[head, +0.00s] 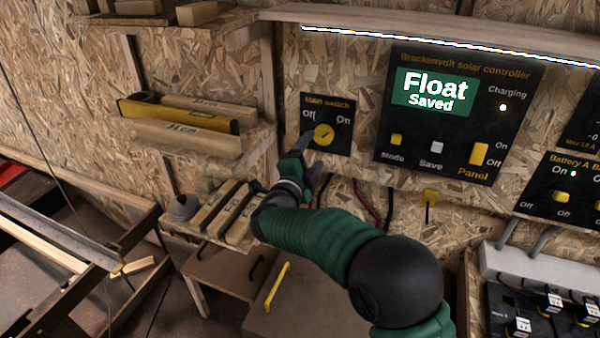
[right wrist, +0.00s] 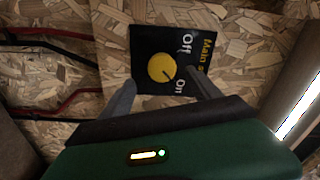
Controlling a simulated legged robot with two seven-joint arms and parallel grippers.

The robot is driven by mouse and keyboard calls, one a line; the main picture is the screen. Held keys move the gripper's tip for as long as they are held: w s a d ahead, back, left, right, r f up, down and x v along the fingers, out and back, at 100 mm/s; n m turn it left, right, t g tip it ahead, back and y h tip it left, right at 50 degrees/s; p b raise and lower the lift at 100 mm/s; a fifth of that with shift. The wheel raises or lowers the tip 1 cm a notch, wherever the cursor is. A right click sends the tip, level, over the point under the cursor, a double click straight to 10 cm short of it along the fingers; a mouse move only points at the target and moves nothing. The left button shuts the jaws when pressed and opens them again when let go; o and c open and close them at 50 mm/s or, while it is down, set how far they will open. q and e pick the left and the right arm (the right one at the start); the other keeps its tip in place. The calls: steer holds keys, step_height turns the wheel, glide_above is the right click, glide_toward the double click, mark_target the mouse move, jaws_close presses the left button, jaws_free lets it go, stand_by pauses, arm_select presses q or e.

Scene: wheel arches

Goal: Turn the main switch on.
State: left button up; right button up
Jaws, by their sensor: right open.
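The main switch (head: 340,104) is a black plate on the board wall with a round yellow knob (head: 323,134), "Off" to the upper left and "On" to the upper right. The knob's dark mark points towards "On". My right gripper (head: 312,152) is just below and left of the knob in the head view. In the right wrist view the knob (right wrist: 161,67) shows whole, and the open fingers of the gripper (right wrist: 161,78) stand apart on either side below it. They hold nothing; I cannot tell whether they touch the plate. My left gripper is out of view.
The solar controller (head: 455,140), reading "Float Saved", is right of the switch. Shelves with wood blocks and a yellow level (head: 180,112) are on the left. Cables (head: 372,205) hang below the switch. A lit ledge (head: 440,32) runs above.

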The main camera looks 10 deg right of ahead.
steer(key=v, duration=1)
steer(key=shift+s+a, duration=0.2)
steer(key=shift+w+f, duration=0.1)
steer(key=shift+f, duration=0.05)
